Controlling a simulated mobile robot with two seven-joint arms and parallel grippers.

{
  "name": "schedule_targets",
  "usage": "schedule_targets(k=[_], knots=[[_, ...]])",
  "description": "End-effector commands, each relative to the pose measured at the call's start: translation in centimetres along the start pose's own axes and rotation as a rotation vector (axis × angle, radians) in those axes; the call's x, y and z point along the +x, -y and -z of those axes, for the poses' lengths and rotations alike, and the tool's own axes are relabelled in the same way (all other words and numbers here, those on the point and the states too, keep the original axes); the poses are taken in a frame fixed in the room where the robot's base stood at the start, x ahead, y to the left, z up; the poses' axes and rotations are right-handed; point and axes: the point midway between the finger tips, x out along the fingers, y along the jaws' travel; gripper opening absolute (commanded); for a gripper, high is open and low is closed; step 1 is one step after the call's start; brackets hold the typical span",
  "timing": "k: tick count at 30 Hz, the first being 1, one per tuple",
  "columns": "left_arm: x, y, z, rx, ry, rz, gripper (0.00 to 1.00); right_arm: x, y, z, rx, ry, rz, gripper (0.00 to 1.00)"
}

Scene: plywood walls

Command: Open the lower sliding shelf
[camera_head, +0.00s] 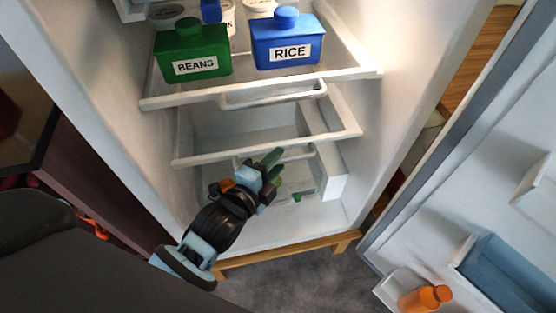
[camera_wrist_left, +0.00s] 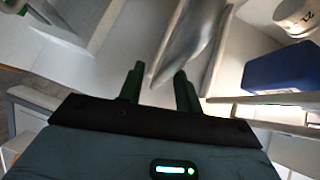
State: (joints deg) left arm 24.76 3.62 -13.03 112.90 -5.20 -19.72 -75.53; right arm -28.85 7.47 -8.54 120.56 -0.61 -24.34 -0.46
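The lower sliding shelf (camera_head: 215,157) is a white-framed shelf inside the open fridge, below the shelf with the containers. Its pale bar handle (camera_head: 298,155) runs under its front edge, and its left part is hidden behind my gripper. My left gripper (camera_head: 273,166) is in front of this handle, with its dark green fingers pointing toward it. In the left wrist view, the two fingers (camera_wrist_left: 159,88) are apart with nothing clearly between them. A grey curved bar lies just beyond the fingertips there. I cannot tell whether they touch the handle. My right gripper is not in view.
The upper shelf (camera_head: 185,97) holds a green BEANS box (camera_head: 193,50), a blue RICE box (camera_head: 288,40) and white tubs behind. The open fridge door (camera_head: 440,170) stands at the right, with an orange bottle (camera_head: 425,298) in its bin. A dark cabinet is left.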

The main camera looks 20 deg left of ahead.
Motion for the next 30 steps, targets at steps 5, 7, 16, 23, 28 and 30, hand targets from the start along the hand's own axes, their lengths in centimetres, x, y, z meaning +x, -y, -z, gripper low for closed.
schedule_targets(k=[5,7,16,23,28,30], knots=[[1.17,-0.02,0.01,-0.002,0.000,0.000,0.34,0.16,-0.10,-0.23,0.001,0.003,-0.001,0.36],[1.29,0.00,0.01,-0.002,0.000,0.000,0.34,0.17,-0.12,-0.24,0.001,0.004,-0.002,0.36],[1.29,0.01,0.01,-0.001,0.000,0.000,0.24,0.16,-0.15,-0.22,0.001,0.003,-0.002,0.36],[1.28,0.00,0.01,-0.001,0.000,0.000,0.00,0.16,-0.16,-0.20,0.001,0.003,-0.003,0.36],[1.27,-0.02,0.00,-0.001,0.000,-0.001,0.00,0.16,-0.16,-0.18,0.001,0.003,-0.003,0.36],[1.26,-0.02,0.01,-0.001,0.000,-0.001,0.00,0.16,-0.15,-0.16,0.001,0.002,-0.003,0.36]])
